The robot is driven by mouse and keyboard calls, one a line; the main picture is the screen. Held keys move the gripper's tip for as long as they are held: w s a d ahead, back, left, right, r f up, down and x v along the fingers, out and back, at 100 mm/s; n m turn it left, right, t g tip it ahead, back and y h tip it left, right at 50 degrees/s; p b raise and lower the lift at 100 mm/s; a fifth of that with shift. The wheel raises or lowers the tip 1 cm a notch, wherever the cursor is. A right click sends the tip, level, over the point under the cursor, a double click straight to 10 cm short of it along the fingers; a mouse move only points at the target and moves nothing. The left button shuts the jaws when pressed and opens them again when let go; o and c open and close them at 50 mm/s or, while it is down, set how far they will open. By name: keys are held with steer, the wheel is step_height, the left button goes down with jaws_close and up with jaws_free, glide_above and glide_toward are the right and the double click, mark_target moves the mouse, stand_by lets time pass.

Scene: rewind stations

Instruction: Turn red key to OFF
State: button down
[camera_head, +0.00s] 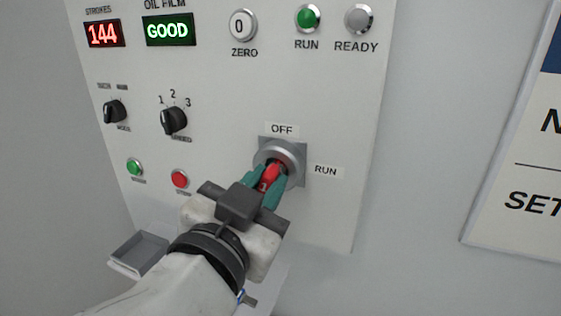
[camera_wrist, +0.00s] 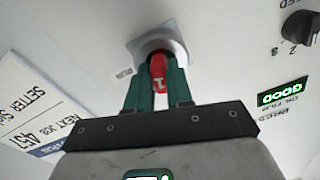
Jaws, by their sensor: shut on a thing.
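The red key (camera_head: 268,178) sits in a round silver lock on a square grey plate (camera_head: 297,150) low on the white panel. The OFF label (camera_head: 282,129) is above the lock and the RUN label (camera_head: 326,171) is to its right. My gripper (camera_head: 266,179) has its green fingers shut on the key, one on each side. In the wrist view the red key (camera_wrist: 158,72) shows between the two fingers, with the lock behind it. The fingers and wrist hide part of the lock, and the key's exact angle is hard to tell.
Two black selector knobs (camera_head: 174,121) and small green and red buttons (camera_head: 180,179) are to the left. Displays and a zero button (camera_head: 243,25) are above. A grey tray (camera_head: 138,252) juts out below left. A sign (camera_head: 520,170) hangs at the right.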

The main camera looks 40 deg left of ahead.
steer(key=shift+r+n+p, duration=0.15)
steer(key=shift+n+p, duration=0.95)
steer(key=shift+n, duration=0.8)
steer(key=c, duration=1.5)
jaws_free()
steer(key=shift+n, duration=0.4)
steer(key=o, duration=0.6)
steer(key=shift+s, duration=0.1)
steer(key=shift+b+v, duration=1.8)
steer(key=shift+v, duration=3.5)
